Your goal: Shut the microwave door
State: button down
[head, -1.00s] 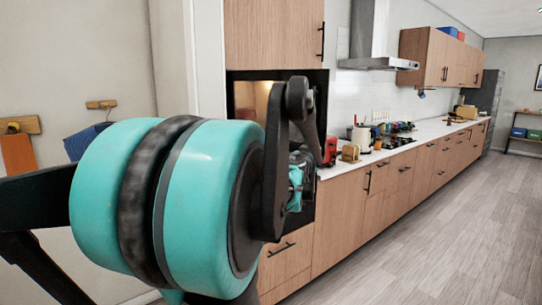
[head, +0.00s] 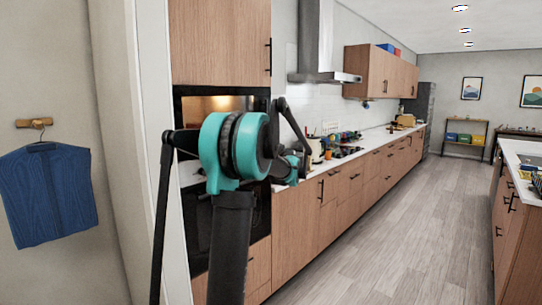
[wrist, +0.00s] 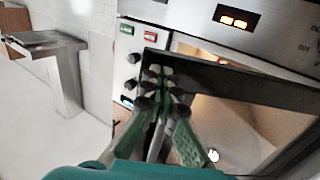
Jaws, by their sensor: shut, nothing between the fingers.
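The microwave (head: 205,104) is built into the tall wood cabinet, and its lit interior shows behind my arm. In the head view my arm hides most of the door and the fingertips.
A long counter (head: 375,140) with utensils and small items runs to the right of the cabinet. A range hood (head: 317,45) hangs above it. An island (head: 520,215) stands at the far right. The wood floor (head: 400,240) between them is clear. A blue garment (head: 48,195) hangs at left.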

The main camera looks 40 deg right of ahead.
jog(key=w+d+n+y, duration=0.2)
jog(key=w+y, duration=0.1)
jog(key=w, duration=0.6)
jog(key=w+d+n+t+y, duration=0.1)
jog(key=w+d+n+y, duration=0.1)
jog(key=w, duration=0.8)
jog(key=shift+r+y, duration=0.15)
jog(key=shift+y, duration=0.45)
jog(key=shift+r, duration=0.1)
